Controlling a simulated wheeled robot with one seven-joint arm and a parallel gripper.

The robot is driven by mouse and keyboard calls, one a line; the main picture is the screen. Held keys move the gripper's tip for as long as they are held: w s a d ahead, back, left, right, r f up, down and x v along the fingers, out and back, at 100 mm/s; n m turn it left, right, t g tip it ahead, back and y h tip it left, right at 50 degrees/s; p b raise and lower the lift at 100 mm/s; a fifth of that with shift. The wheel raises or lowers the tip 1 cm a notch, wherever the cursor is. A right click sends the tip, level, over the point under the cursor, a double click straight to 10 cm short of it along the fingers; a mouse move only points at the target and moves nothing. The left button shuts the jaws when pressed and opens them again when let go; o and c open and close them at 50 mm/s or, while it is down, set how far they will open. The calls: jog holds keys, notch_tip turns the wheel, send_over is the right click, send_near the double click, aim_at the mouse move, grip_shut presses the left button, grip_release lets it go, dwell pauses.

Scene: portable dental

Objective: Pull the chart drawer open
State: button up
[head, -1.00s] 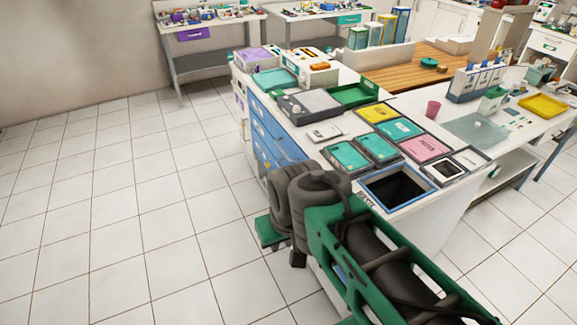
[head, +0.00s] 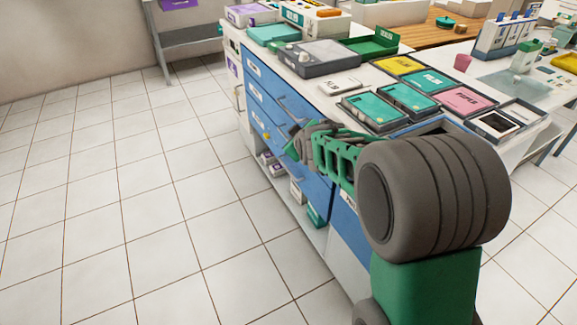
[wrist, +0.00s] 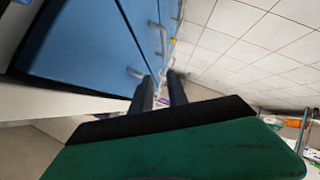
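A cabinet with a stack of blue drawers (head: 282,97) stands under the counter at the middle. Its drawers look shut. Small white labels mark the left of the fronts, too small to read, so I cannot tell which one is the chart drawer. My gripper (head: 292,142) is at the drawer fronts, partly hidden by my own arm. In the wrist view, the two dark fingers of my gripper (wrist: 162,88) are apart, with a gap between them. A pale bar handle (wrist: 137,74) on a blue front is close by the left finger; I cannot tell whether they touch.
The counter top carries a grey device (head: 318,57), a green tray (head: 374,47) and several coloured boxes. Open shelves with small boxes (head: 297,192) lie below the drawers. The tiled floor left of the cabinet is clear.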

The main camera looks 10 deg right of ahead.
jog(key=w+f+n+t+b, duration=0.1)
jog(key=w+f+b, duration=0.1)
jog(key=w+f, duration=0.2)
jog(key=w+f+n+t+b, duration=0.1)
jog(key=w+f+b, duration=0.2)
jog(key=w+f, duration=0.2)
jog(key=w+f+n+t+b, duration=0.1)
jog(key=w+f+t+b, duration=0.1)
jog(key=w+f, duration=0.3)
jog(key=shift+w+d+f+n+b, duration=0.15)
jog(key=shift+w+n+b, duration=0.15)
jog(key=shift+w+b, duration=0.6)
jog(key=shift+w, duration=0.7)
jog(key=shift+c, duration=0.6)
grip_shut()
